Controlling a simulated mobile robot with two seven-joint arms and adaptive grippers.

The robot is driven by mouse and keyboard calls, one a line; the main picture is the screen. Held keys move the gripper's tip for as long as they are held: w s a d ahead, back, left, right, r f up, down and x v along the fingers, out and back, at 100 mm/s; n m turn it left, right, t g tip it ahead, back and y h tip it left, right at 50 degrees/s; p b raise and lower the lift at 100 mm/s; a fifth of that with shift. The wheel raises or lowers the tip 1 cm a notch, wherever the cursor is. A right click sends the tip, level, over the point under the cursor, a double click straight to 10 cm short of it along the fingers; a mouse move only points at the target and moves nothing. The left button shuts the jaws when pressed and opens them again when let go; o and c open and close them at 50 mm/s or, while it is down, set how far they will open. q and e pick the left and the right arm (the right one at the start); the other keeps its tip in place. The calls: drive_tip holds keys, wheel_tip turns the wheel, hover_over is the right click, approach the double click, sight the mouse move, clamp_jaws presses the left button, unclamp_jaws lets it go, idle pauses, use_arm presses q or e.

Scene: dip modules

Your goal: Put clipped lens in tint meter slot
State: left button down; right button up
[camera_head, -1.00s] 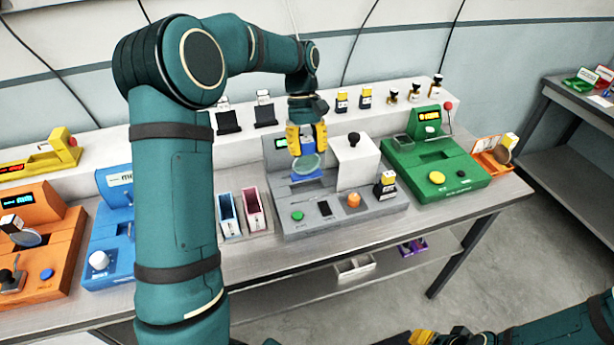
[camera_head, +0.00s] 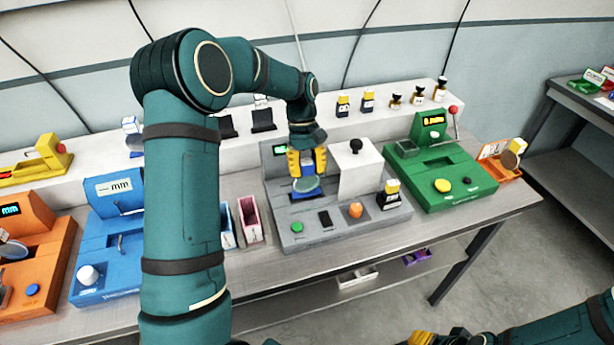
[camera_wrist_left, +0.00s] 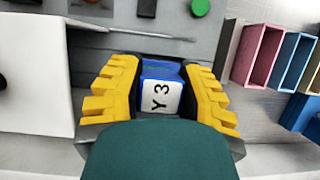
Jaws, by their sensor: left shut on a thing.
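My left gripper (camera_head: 307,166) is shut on a blue clip (camera_head: 307,174) that carries a round, pale greenish lens (camera_head: 307,186). In the left wrist view the clip (camera_wrist_left: 160,92) shows a white label reading "Y 3" between the yellow fingers. The lens hangs low over the left part of the grey station (camera_head: 340,236), which looks like the tint meter. The clip and gripper hide the slot, and I cannot tell whether the lens touches the station. My right gripper (camera_head: 440,338) is partly cut off at the bottom edge.
A white block with a black knob (camera_head: 356,170) stands close right of the left gripper. A small dark bottle (camera_head: 390,194) is on the station's right. Pink (camera_head: 250,219) and blue bins stand left. A green station (camera_head: 438,178) is to the right, and a blue one (camera_head: 108,245) to the left.

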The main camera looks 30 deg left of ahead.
use_arm(q)
drive_tip(key=shift+f, duration=1.1)
drive_tip(key=shift+f, duration=0.15)
drive_tip(key=c, duration=0.7)
unclamp_jaws()
drive_tip(key=p+v, duration=0.2)
drive_tip(key=v, duration=1)
